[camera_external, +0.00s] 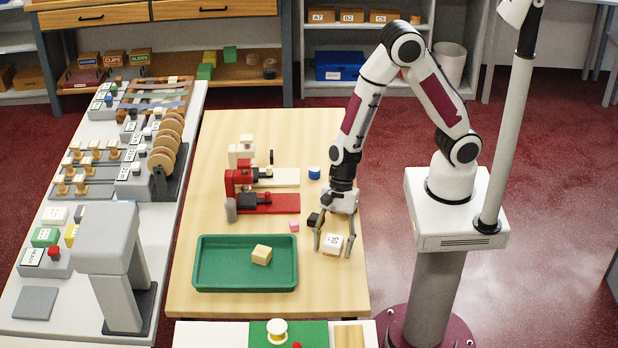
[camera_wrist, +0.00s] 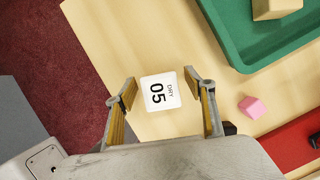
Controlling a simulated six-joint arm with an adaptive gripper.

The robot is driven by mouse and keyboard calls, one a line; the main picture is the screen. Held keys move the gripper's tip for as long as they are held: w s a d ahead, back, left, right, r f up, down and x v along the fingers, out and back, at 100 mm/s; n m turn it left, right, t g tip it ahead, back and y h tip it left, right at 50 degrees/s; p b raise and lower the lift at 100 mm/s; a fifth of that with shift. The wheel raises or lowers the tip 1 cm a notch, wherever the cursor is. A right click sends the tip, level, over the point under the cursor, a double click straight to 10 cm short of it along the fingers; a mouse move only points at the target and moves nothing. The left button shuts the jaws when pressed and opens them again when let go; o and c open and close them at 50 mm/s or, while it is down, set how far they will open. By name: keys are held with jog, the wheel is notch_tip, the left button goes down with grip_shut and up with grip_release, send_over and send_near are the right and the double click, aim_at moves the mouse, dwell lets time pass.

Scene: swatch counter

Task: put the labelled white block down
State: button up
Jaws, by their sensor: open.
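The white block (camera_external: 332,244) lies on the wooden table (camera_external: 336,290) near its right edge, to the right of the green tray. In the wrist view my gripper (camera_wrist: 160,88) is open, with a small gap between each finger and the block. The block's underside is hidden.
The green tray (camera_external: 204,283) holds a wooden block (camera_external: 262,255). A pink cube (camera_external: 294,225), a blue round piece (camera_external: 314,172) and a red clamp-like fixture (camera_external: 270,208) are farther back on the table. The table front is clear.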

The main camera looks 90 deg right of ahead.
aim_at(333, 241)
jog(key=c, duration=1.2)
jog(key=shift+r, duration=0.2)
jog(key=shift+r, duration=4.8)
